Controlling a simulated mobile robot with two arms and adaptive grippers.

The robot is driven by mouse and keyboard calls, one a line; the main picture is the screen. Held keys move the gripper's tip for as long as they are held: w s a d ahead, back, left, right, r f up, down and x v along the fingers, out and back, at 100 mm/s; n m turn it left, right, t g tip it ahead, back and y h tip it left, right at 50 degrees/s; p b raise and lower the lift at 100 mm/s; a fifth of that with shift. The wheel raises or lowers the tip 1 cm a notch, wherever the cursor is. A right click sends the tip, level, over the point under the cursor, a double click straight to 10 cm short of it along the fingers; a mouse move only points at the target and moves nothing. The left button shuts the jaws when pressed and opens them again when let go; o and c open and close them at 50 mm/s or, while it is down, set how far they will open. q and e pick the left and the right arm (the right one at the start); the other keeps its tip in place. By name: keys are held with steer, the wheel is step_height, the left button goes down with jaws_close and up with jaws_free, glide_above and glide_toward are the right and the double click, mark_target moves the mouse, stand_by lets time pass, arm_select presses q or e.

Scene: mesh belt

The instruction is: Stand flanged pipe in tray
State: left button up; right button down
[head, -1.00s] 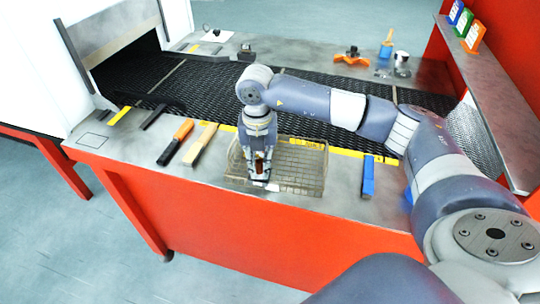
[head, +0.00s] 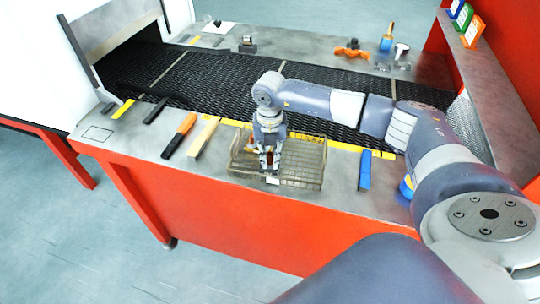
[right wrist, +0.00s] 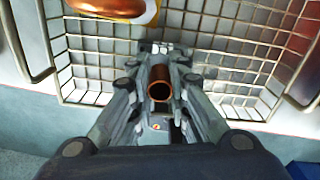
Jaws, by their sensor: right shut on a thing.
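The tray is a wire-mesh basket (head: 309,178) on the front ledge of the table, and its mesh (right wrist: 95,75) also fills the upper part of the right wrist view. My right gripper (head: 270,164) points down over the tray's front left part. In the right wrist view its fingers are closed around a copper-coloured pipe (right wrist: 160,82), seen nearly end-on with its open mouth up. The pipe's lower end and flange are hidden, so I cannot tell whether it touches the tray floor. My left gripper is out of view.
Another copper-coloured piece (right wrist: 108,5) lies at the tray's far left. An orange-black tool (head: 180,135) and a wooden block (head: 203,138) lie left of the tray, a blue bar (head: 365,170) right of it. The black mesh belt (head: 200,80) runs behind.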

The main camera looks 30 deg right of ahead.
mark_target(270, 154)
steer(key=c, duration=1.5)
jaws_free()
steer(key=shift+c, duration=0.2)
steer(key=shift+r, duration=0.4)
step_height(270, 154, up, 11)
steer(key=b, duration=0.4)
steer(key=shift+f, duration=0.2)
steer(key=shift+r, duration=0.45)
steer(key=shift+a, duration=0.1)
